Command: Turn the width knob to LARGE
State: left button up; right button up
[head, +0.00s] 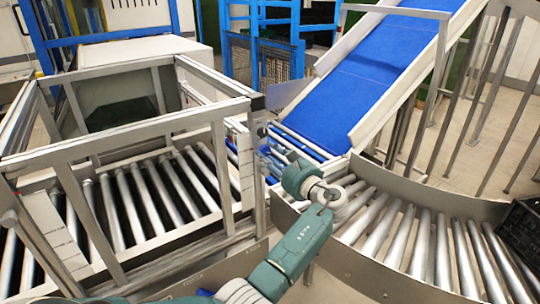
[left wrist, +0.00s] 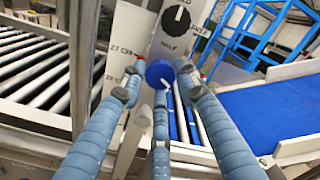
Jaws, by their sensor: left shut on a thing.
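A pale control panel (left wrist: 130,45) with printed labels stands upright ahead of my left gripper in the left wrist view. A blue round knob (left wrist: 159,71) with a white mark at its lower right is on it. A black knob (left wrist: 177,18) with a white pointer sits above. My left gripper (left wrist: 156,84) has its blue-grey fingers around the blue knob and is shut on it. In the head view the left gripper (head: 268,140) reaches the corner post of the roller frame; the knobs are hidden there. I cannot read which label the blue knob's mark points at. My right gripper is not in view.
A metal frame (head: 130,136) encloses a roller conveyor at the left. A curved roller conveyor (head: 420,240) lies at the right, with a blue inclined belt (head: 365,70) behind. A black crate (head: 522,225) sits at the right edge. Metal rails stand close around the gripper.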

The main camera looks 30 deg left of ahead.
pick_arm(q)
jog(key=o, duration=1.1)
jog(key=shift+a+r, duration=0.15)
jog(key=shift+r, duration=0.05)
jog(key=shift+o, duration=0.4)
jog(key=shift+a+f, duration=0.1)
jog(key=v, duration=1.2)
jog(key=shift+s+f, duration=0.1)
